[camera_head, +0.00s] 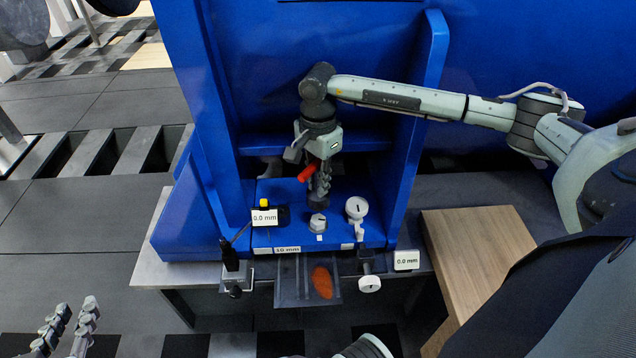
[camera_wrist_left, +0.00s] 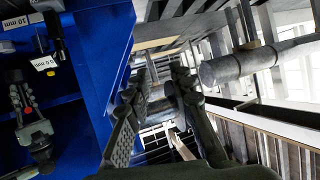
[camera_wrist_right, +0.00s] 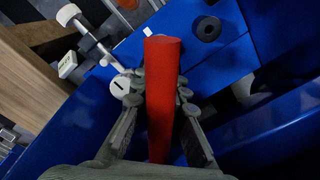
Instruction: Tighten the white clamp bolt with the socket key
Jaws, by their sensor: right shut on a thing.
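My right gripper (camera_head: 320,185) is shut on a red handle (camera_head: 307,172), seemingly the socket key, above the blue fixture. In the right wrist view the red handle (camera_wrist_right: 162,95) lies between the fingers; its working end cannot be made out. Which is the clamp bolt is unclear. My left gripper (camera_head: 70,328) is open and empty at lower left, away from the fixture.
The blue fixture (camera_head: 175,225) has upright side walls around the right gripper. A yellow-topped gauge (camera_head: 264,215) and another display (camera_head: 406,260) read 0.0 mm. A white-ended spindle (camera_head: 369,284) and dark clamp (camera_head: 232,262) project in front. A wooden block (camera_head: 470,250) stands right.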

